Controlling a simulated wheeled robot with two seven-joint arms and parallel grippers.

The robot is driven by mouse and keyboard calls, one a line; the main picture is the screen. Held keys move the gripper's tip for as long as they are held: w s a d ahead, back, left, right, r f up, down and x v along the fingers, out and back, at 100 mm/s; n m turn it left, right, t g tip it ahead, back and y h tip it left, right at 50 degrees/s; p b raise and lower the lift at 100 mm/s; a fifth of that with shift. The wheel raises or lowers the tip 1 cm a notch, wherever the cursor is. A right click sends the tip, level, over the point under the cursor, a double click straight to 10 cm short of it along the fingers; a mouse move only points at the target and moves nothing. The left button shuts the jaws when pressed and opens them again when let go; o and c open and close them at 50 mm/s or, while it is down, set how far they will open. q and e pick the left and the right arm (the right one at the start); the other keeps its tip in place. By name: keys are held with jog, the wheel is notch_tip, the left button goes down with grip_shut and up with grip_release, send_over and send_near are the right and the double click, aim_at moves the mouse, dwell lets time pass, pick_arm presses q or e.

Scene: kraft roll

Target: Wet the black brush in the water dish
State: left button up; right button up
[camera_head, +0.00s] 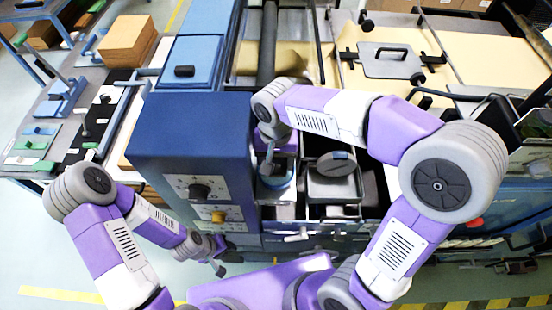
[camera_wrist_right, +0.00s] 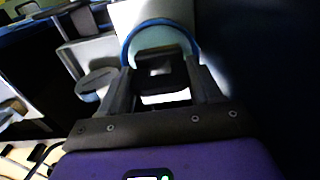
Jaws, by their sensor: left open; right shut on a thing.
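My right gripper (camera_head: 271,167) reaches down over a round dish with a blue rim (camera_head: 283,187) on the machine's side shelf. In the right wrist view, the right gripper (camera_wrist_right: 160,82) is shut on a dark block, which appears to be the black brush (camera_wrist_right: 156,66). The blue rim of the dish (camera_wrist_right: 138,33) curves behind and around it. The brush is over or inside the dish; I cannot tell whether its bristles touch the water, as its underside is hidden. My left gripper (camera_head: 218,268) is open and empty, low in front of the blue cabinet.
A grey round-lidded container (camera_head: 334,165) stands just right of the dish. The blue cabinet (camera_head: 190,140) with knobs rises close on the left. A table (camera_head: 35,120) with blocks and tools is at the far left. A plate with a handle (camera_head: 388,60) lies on the brown paper behind.

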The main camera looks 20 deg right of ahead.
aim_at(276, 160)
jog(key=shift+f+b, duration=0.3)
jog(key=shift+f, duration=0.25)
dwell(1.1)
jog(key=shift+r, duration=0.1)
notch_tip(276, 160, up, 7)
jog(key=p, duration=0.6)
dwell(0.9)
